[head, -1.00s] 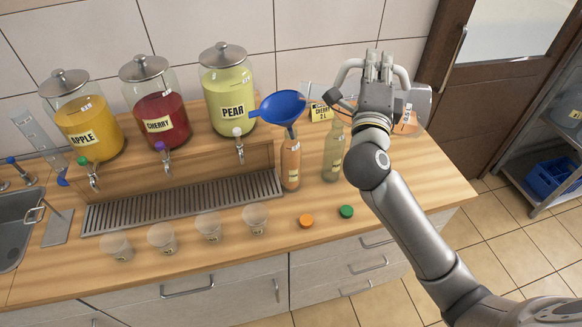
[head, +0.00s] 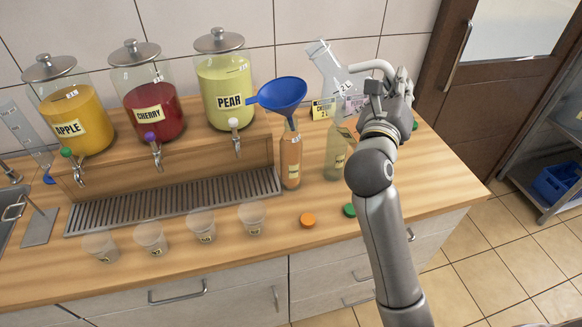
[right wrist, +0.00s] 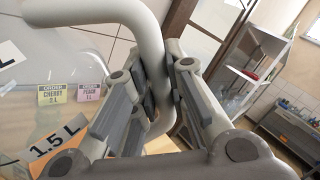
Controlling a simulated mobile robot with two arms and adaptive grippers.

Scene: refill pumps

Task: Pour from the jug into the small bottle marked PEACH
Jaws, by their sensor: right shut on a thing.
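A clear jug (head: 328,68) with litre marks leans to the left, beyond and left of my right gripper (head: 385,90). The right gripper is shut on its pale curved handle, seen between the fingers in the right wrist view (right wrist: 152,60). The jug's contents cannot be made out. A small bottle with orange contents (head: 290,165) stands upright on the counter, with a blue funnel (head: 283,93) in its neck. A second, pale greenish bottle (head: 335,155) stands right of it, partly hidden by my arm. The small bottles' labels are too small to read. My left gripper is not in view.
Apple, cherry and pear dispensers (head: 225,90) stand at the left above a drip grate (head: 175,200). Several cups (head: 201,225) line the front. An orange cap (head: 307,220) and a green cap (head: 350,210) lie near the counter's front. A yellow cherry card (head: 322,109) stands behind the bottles.

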